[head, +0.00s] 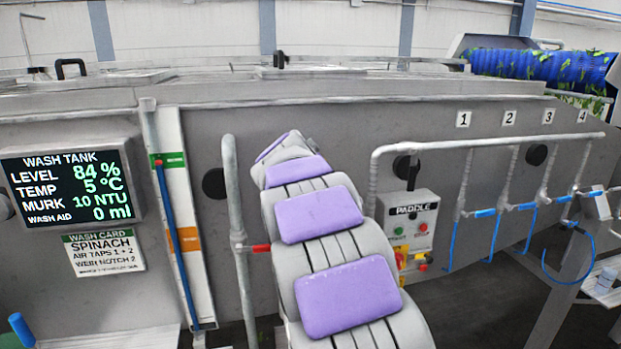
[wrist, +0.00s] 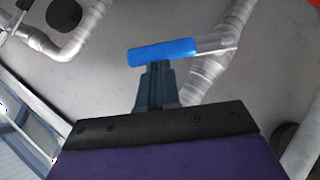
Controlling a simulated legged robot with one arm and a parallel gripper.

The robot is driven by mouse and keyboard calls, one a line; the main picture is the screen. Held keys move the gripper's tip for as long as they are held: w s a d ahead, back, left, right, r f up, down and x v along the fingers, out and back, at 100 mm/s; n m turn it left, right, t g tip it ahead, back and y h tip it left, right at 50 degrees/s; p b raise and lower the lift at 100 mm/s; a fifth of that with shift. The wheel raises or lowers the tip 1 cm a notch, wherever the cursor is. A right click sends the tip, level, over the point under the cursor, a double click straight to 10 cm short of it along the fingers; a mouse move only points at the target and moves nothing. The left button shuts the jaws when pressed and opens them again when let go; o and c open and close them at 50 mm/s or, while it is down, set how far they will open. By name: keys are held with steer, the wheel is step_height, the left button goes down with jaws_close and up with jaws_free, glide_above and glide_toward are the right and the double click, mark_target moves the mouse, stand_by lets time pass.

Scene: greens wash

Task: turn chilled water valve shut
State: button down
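In the wrist view a blue lever handle (wrist: 163,52) with a grey metal end lies crosswise at an angle to a grey pipe (wrist: 205,75). I take it for the chilled water valve, though no label shows there. My gripper (wrist: 155,68) has its dark fingertips right at the lower edge of the blue handle. The fingers show as one narrow column, so I cannot tell whether they are apart, or whether they touch the handle. In the head view my grey arm with purple pads hides my gripper and this valve. A red handle (head: 261,247) sits on a pipe left of my arm.
A paddle control box (head: 408,225) is right of my arm. Several blue-handled taps (head: 484,213) hang from a pipe further right. A blue handle (head: 20,328) shows at lower left.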

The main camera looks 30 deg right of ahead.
steer(key=s+d+f+m+t+y+p, duration=0.1)
steer(key=d+f+m+y+p, duration=0.1)
steer(key=y, duration=0.4)
step_height(320, 180, down, 2)
steer(key=shift+d+f+m, duration=0.25)
steer(key=shift+d+m, duration=0.55)
steer(key=shift+d, duration=0.4)
steer(key=shift+s+f, duration=0.1)
steer(key=shift+s, duration=0.05)
steer(key=w+r+v, duration=0.2)
steer(key=v, duration=1.1)
steer(key=shift+b, duration=0.35)
